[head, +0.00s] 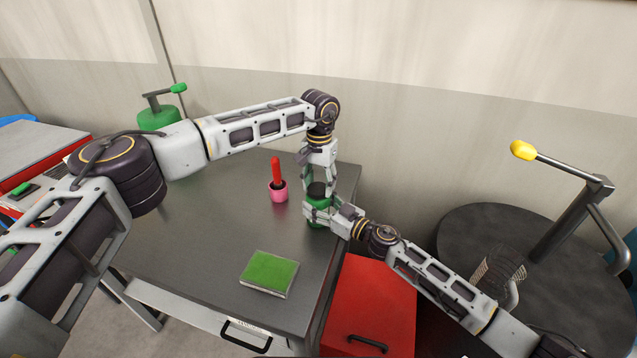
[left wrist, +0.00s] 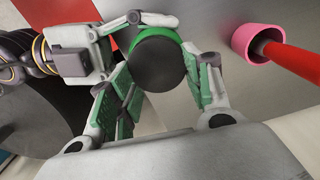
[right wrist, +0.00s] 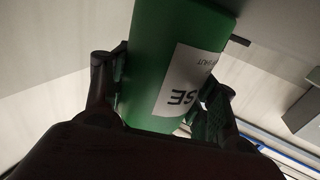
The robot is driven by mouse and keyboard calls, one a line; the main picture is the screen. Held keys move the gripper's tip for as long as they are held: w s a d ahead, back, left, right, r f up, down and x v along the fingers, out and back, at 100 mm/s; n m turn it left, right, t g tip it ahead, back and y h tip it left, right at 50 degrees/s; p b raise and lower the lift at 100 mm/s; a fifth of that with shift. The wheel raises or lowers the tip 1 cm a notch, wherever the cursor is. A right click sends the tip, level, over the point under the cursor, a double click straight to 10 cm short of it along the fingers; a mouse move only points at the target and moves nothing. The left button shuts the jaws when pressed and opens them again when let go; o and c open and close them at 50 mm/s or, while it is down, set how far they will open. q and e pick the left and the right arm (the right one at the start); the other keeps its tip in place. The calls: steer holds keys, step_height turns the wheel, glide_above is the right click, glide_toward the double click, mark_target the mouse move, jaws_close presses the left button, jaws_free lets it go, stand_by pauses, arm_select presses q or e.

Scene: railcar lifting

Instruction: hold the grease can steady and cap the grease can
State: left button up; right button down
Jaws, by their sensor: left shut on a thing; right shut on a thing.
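The green grease can (head: 319,221) stands upright near the right edge of the grey table. My right gripper (head: 318,211) is shut on its body from the side; the right wrist view shows the can (right wrist: 170,65) and its white label between the fingers. The black cap (head: 317,189) is at the can's top. My left gripper (head: 318,181) points down from above and is shut on the cap. In the left wrist view the round black cap (left wrist: 158,63) covers most of the can's top, with a green rim showing beside it. I cannot tell whether the cap is fully seated.
A pink cup (head: 279,195) with a red-handled tool (head: 276,170) stands left of the can. A green-topped block (head: 269,273) lies at the table front. A red cabinet (head: 372,300) and a dark round table (head: 470,230) are at the right. The table's middle is clear.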

arm_select(q)
steer(key=shift+r+m, duration=0.1)
steer(key=shift+m, duration=0.4)
steer(key=o, duration=0.9)
steer(key=shift+c, duration=0.2)
steer(key=shift+r, duration=2.2)
